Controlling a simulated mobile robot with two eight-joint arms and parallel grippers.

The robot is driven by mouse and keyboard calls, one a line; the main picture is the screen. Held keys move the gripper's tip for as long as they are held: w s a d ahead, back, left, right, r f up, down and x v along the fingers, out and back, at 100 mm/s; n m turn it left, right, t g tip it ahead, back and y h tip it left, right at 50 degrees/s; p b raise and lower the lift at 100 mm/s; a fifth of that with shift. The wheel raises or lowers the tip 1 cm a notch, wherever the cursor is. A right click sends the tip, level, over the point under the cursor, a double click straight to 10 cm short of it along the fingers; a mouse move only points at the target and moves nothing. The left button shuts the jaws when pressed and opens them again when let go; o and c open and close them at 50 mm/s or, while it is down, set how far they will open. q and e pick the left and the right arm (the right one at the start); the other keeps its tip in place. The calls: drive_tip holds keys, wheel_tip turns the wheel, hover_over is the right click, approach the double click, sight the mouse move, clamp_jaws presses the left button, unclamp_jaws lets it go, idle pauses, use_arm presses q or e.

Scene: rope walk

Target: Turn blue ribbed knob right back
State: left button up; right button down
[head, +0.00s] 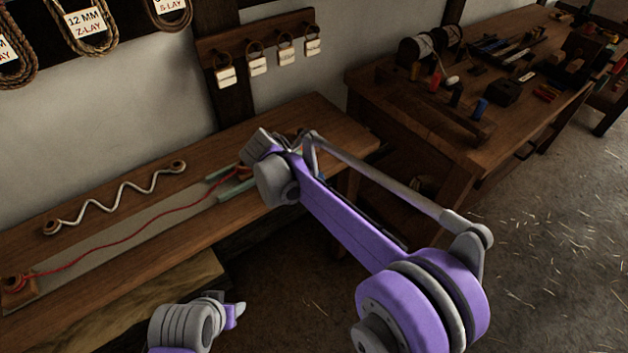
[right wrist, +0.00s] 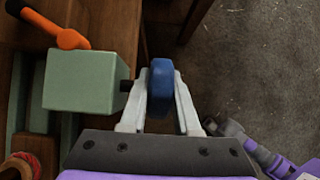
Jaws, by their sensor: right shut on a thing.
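The blue knob (right wrist: 161,80) shows in the right wrist view on a short dark shaft at the right side of a green block (right wrist: 92,80). My right gripper (right wrist: 161,88) is shut on the knob, one finger on each side of it. The knob's ribs are too small to make out. In the head view my right wrist and hand cover the knob and most of the block. My left gripper (head: 238,310) is low in the head view, in front of the bench and away from the knob; its fingers are too small to judge.
An orange lever (right wrist: 66,37) sits at the block's upper left. A red cord (head: 130,237) runs along the wall bench (head: 100,205), with a wavy white rope (head: 118,195) behind it. A second bench (head: 470,140) with tools stands at the right. The floor between is open.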

idle(0.3)
drive_tip(key=c, duration=0.6)
unclamp_jaws()
drive_tip(key=shift+c, duration=0.2)
drive_tip(key=p+v, duration=0.1)
drive_tip(key=v, duration=1)
